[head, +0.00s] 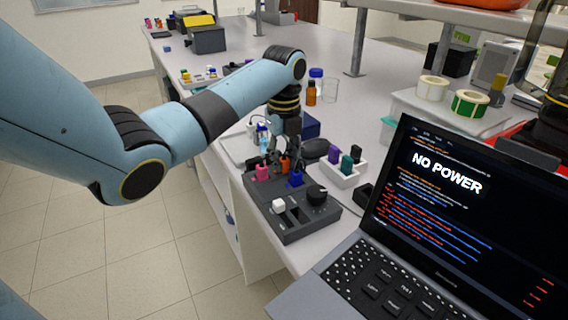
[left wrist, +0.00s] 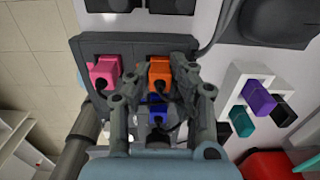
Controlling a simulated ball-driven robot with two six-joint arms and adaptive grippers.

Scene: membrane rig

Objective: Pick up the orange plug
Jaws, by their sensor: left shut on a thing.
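The orange plug (head: 284,166) is at the back row of the dark grey panel box (head: 300,222), between a pink plug (head: 262,172) and a blue plug (head: 296,178). My left gripper (head: 285,152) reaches down over it. In the left wrist view the orange plug (left wrist: 160,72) sits between the two fingertips of my left gripper (left wrist: 160,80), which is shut on it. Whether the plug is seated or slightly raised cannot be told. The pink plug (left wrist: 104,72) and blue plug (left wrist: 157,108) are close by. My right gripper is not in view.
A white holder (head: 344,177) with purple and teal plugs stands right of the panel. A laptop (head: 436,215) reading "NO POWER" is at the front right. Amber bottle (head: 311,93) and beaker (head: 329,90) stand behind. The bench's left edge is near the panel.

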